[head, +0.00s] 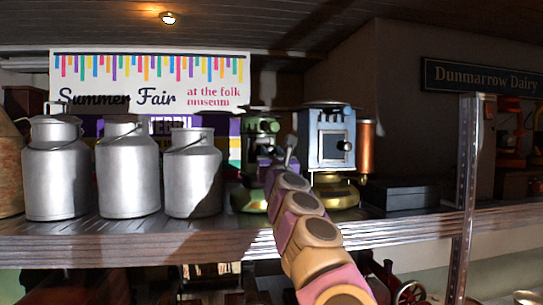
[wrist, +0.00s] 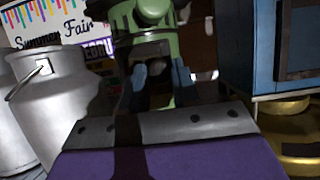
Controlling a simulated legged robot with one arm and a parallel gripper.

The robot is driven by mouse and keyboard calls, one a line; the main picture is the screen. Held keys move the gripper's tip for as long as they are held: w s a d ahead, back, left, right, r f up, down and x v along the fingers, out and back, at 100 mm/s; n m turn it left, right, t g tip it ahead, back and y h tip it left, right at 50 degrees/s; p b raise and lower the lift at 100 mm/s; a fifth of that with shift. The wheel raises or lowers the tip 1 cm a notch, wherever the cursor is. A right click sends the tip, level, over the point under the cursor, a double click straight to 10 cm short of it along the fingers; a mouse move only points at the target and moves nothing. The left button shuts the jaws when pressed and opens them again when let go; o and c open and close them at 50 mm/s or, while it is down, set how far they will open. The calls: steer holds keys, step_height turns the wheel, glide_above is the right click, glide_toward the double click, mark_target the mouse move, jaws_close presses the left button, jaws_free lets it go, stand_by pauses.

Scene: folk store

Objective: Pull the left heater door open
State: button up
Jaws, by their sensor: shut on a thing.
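The left heater (head: 248,200) is green and stands on the wooden shelf, partly hidden behind my arm in the head view. In the wrist view its green body (wrist: 125,20) rises just ahead of my gripper (wrist: 161,76). Its door (wrist: 158,52) is dark and hard to make out there. My gripper, also in the head view (head: 289,148), has its blue-grey fingertips at the front of the green heater, shut on part of its door. The exact grip and how far the door stands open cannot be told.
A blue heater (head: 326,138) on a brass base stands close on the right. Several silver milk churns (head: 130,175) stand to the left. A metal post (head: 467,190) rises at the right. The shelf edge (head: 120,243) runs below.

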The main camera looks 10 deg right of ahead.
jaws_close()
steer(key=shift+s+a, duration=0.1)
steer(key=shift+a, duration=0.05)
steer(key=s+a+m+g+h+p, duration=0.2)
steer(key=a+m+g+h+p, duration=0.6)
steer(key=m+g+h+p, duration=0.5)
steer(key=h+p, duration=0.1)
steer(key=h, duration=0.6)
steer(key=shift+s+r+h, duration=0.15)
steer(key=shift+h, duration=0.15)
steer(key=shift+a+m+g+p, duration=0.2)
steer(key=shift+m+g+p, duration=0.2)
steer(key=shift+g+p, duration=0.3)
